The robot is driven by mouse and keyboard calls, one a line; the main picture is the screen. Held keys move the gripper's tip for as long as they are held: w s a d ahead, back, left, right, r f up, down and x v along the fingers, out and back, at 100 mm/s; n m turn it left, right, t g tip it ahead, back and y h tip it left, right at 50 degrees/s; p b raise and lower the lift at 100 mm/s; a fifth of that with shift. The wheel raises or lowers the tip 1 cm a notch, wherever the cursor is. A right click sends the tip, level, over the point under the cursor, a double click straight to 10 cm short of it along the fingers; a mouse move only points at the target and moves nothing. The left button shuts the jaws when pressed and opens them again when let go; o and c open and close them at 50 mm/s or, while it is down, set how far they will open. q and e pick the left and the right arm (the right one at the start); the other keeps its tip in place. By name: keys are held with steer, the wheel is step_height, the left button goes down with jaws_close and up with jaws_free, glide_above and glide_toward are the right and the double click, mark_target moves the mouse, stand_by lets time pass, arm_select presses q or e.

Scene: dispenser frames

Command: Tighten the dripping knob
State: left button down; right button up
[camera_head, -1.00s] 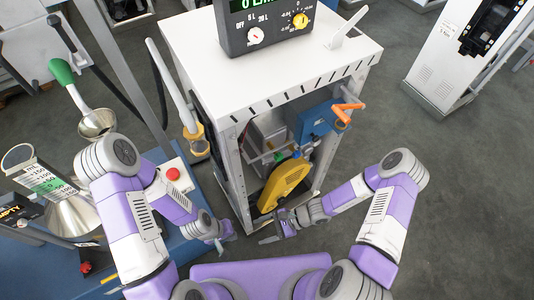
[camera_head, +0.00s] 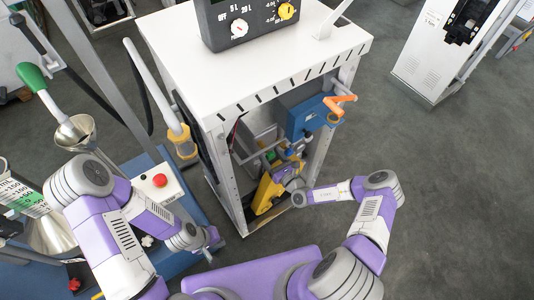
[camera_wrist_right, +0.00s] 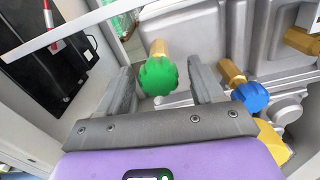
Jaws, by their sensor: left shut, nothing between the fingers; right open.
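A green knob (camera_wrist_right: 158,77) on a brass stem shows in the right wrist view, between my right gripper's fingers (camera_wrist_right: 161,71). The fingers are open, one on each side of it; I cannot tell whether they touch it. A blue knob (camera_wrist_right: 250,97) on a brass stem sits to the right, outside the fingers. No drip shows at either knob. In the head view my right gripper (camera_head: 283,178) reaches into the open front of the white cabinet (camera_head: 255,62) and partly hides the yellow part inside. My left gripper (camera_head: 212,245) is shut and empty, low beside the blue base.
A red button (camera_head: 160,180) is on the left machine.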

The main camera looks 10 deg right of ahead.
steer(key=shift+x, duration=1.35)
steer(key=c, duration=1)
